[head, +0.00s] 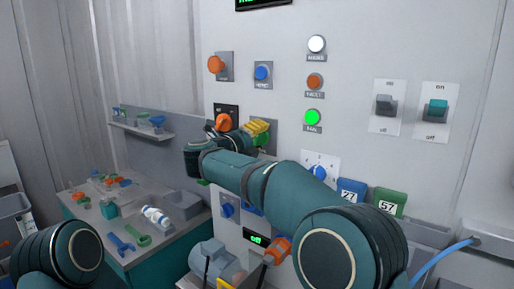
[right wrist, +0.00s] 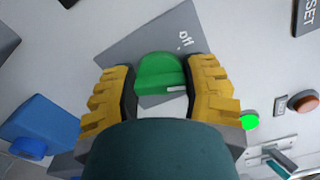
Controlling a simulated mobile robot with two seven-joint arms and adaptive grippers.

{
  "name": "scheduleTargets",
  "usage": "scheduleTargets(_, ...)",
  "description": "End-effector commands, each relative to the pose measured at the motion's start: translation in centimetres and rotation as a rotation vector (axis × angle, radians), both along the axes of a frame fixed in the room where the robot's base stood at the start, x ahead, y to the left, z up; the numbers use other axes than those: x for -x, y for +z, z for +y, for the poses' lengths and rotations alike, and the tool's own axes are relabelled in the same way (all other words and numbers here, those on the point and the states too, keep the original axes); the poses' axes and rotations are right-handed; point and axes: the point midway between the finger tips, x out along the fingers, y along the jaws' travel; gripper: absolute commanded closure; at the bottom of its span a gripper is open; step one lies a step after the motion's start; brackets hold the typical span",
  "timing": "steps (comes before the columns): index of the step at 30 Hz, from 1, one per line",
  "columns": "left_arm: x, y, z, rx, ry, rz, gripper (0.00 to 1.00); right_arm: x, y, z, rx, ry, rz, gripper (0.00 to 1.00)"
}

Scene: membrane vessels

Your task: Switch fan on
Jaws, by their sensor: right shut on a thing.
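In the right wrist view a green knob (right wrist: 160,72) sits on a grey plate (right wrist: 120,50) that reads "off" beside it. My right gripper (right wrist: 162,92) has its yellow ribbed fingers on both sides of the knob and is shut on it. A white mark on the knob's edge points toward the right of the picture. In the head view my right gripper (head: 258,130) is at the wall panel (head: 350,60), where it hides the knob. The plate's name is not readable. My left gripper is not in view; only part of my left arm shows.
Status lamps (head: 313,117) and two rocker switches (head: 387,104) are to the right. A bench (head: 180,225) with loose parts is at left.

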Motion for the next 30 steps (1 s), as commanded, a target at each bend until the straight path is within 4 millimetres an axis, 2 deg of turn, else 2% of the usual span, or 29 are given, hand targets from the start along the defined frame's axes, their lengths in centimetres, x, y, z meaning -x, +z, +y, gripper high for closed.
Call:
scheduleTargets(1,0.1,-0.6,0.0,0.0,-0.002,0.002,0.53,0.0,-0.3,0.0,-0.026,0.0,-0.017,0.88)
scheduleTargets(9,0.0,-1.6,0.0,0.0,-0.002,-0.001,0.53,0.0,-0.1,0.0,-0.118,0.0,-0.084,0.88)
scheduleTargets(27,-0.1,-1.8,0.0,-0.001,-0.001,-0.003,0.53,0.0,0.1,0.0,-0.149,0.0,-0.107,0.88)
scheduleTargets(28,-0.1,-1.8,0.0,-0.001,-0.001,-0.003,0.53,0.0,0.1,0.0,-0.149,0.0,-0.107,0.43)
scheduleTargets(30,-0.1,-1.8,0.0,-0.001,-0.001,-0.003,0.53,0.0,0.1,0.0,-0.149,0.0,-0.107,0.2)
